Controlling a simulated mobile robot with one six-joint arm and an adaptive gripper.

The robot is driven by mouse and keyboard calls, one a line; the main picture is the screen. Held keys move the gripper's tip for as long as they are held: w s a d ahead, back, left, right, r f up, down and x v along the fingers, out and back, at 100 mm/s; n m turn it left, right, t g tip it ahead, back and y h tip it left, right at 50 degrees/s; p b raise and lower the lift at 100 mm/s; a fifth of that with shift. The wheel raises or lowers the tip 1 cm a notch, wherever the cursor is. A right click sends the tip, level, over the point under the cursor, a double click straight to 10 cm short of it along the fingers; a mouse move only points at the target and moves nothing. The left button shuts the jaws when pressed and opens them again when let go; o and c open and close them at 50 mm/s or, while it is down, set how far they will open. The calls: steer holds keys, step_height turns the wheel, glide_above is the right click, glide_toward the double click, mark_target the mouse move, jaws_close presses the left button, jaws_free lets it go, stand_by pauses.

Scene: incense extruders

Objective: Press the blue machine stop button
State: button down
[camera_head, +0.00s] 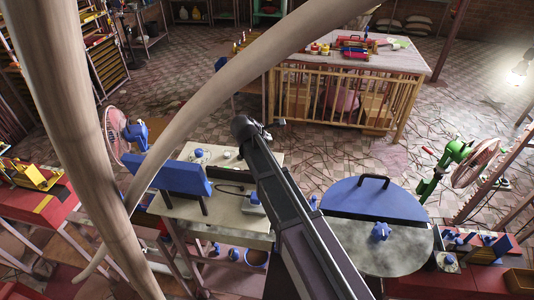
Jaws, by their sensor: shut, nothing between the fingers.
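A blue machine (180,178) stands on a pale worktable (225,208) left of centre. A small blue-topped button-like piece (198,153) sits behind it, and a blue and white piece (253,200) lies to its right. I cannot tell which, if either, is the stop button. My dark arm reaches from the bottom edge over the right side of this table and ends in view at a rounded dark joint. I see no gripper fingers, and the arm hides part of the tabletop.
Large pale curved shapes cross close in front on the left. A round table (400,258) with a blue half lid (365,197) and a blue knob (381,231) stands right. A green-stemmed fan (433,175) stands beyond. A railed table (350,92) is behind, with tiled floor between.

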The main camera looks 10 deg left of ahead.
steer(key=shift+w+a, duration=0.25)
steer(key=shift+s+r, duration=0.1)
steer(key=shift+f, duration=0.2)
step_height(320, 180, down, 8)
steer(key=b, duration=0.8)
steer(key=shift+f+b, duration=0.25)
steer(key=shift+b, duration=0.15)
steer(key=shift+f+b, duration=0.9)
steer(key=shift+b, duration=0.05)
stand_by(2.4)
steer(key=shift+r, duration=0.15)
steer(key=shift+r+p, duration=0.8)
steer(key=shift+p, duration=0.2)
